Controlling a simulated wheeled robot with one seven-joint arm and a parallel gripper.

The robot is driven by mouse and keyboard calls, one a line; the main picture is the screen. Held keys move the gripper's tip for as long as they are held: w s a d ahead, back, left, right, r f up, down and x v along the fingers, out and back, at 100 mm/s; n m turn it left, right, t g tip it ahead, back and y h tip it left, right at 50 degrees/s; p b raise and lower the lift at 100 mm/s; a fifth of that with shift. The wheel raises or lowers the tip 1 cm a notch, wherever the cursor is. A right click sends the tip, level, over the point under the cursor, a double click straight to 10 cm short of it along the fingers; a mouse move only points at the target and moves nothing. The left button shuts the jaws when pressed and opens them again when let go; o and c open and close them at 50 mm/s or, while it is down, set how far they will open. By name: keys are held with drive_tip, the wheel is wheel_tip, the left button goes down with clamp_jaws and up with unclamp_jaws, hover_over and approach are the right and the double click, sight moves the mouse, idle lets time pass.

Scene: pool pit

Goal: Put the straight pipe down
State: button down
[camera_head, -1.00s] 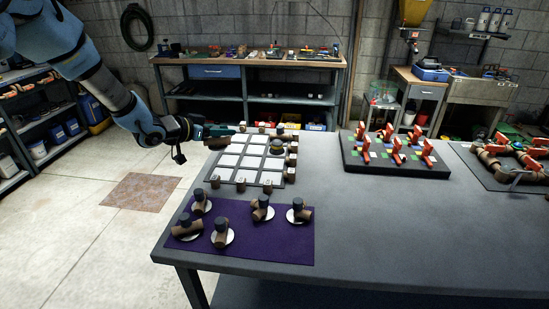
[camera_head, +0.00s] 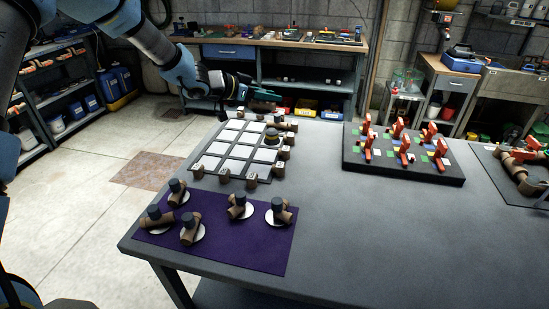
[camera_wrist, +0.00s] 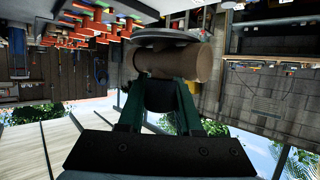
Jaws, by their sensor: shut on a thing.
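My gripper (camera_head: 258,95), with green fingers, is raised above and beyond the far edge of a tiled grid board (camera_head: 203,168). In the wrist view my gripper (camera_wrist: 160,98) is shut on the dark knob of a straight brown pipe (camera_wrist: 185,63). A round disc (camera_wrist: 172,34) is on the pipe's far side, partly hidden by it. In the head view the held pipe is too small to make out clearly. A dark and yellowish piece (camera_head: 271,137) stands on the board's right side; brown blocks (camera_head: 223,175) line the board's edges.
A purple mat (camera_head: 215,250) at the near left holds several knobbed brown pipe pieces on pale discs. A black rack (camera_head: 400,172) with red-orange pieces is at right, beside another board (camera_head: 500,182) with pipes. The table (camera_head: 350,240) is clear in the middle and front.

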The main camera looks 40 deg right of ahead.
drive_tip(key=f+b, duration=0.1)
drive_tip(key=f, duration=0.4)
drive_tip(key=f+b, duration=0.1)
drive_tip(key=f, duration=0.4)
drive_tip(key=d+f+b, duration=0.1)
drive_tip(key=f, duration=0.5)
drive_tip(key=shift+s, duration=0.15)
drive_tip(key=shift+f, duration=0.1)
drive_tip(key=shift+f, duration=0.1)
drive_tip(key=c, duration=0.9)
unclamp_jaws()
drive_tip(key=shift+o, duration=0.2)
drive_tip(key=b+v, duration=0.3)
drive_tip(key=v, duration=0.9)
